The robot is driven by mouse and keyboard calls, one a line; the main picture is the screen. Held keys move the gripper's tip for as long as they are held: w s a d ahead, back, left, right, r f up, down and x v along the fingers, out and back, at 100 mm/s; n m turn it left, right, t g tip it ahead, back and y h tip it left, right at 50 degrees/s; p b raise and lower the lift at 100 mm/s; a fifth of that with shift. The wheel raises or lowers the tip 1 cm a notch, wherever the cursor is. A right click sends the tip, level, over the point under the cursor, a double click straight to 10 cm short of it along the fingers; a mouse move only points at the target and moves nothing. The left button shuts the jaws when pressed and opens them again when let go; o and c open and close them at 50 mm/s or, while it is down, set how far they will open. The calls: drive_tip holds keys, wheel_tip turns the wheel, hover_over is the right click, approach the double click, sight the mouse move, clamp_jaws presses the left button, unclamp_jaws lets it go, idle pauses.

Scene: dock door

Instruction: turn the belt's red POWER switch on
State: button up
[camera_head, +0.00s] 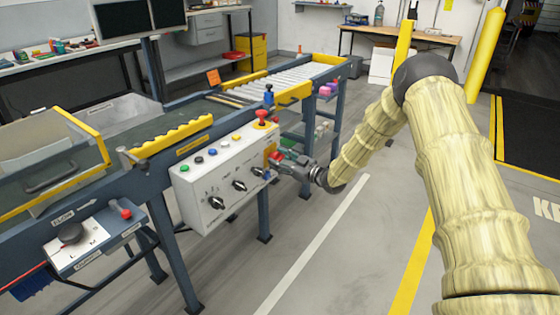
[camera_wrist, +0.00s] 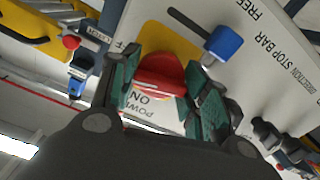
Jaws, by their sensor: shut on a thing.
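The red POWER switch (camera_wrist: 160,72) sits on a yellow plate on the belt's white control panel (camera_head: 220,178). In the wrist view, part of a "POWER ON" label shows beside it. My gripper (camera_wrist: 163,92) is shut on the red switch, with one green-padded finger on each side of it. In the head view, my gripper (camera_head: 288,161) reaches the right end of the panel and largely hides the switch. I cannot tell the switch's exact position from these views.
A blue stop-bar handle (camera_wrist: 224,42) in a slot is close to my fingers. Black knobs (camera_head: 239,185) line the panel. A red-topped button (camera_head: 262,117) stands above the panel. The roller conveyor (camera_head: 290,82) runs behind. Floor right of the belt is open.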

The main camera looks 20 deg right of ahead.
drive_tip(key=n, duration=0.3)
drive_tip(key=shift+n+b, duration=0.3)
drive_tip(key=n, duration=0.3)
drive_tip(key=shift+d+n+b, duration=0.1)
drive_tip(key=shift+n+b, duration=0.2)
drive_tip(key=shift+b, duration=0.1)
drive_tip(key=n+b, duration=0.1)
drive_tip(key=n, duration=0.2)
drive_tip(key=shift+n, duration=0.4)
drive_tip(key=shift+n+b, duration=0.75)
drive_tip(key=shift+n, duration=1.25)
drive_tip(key=o, duration=1)
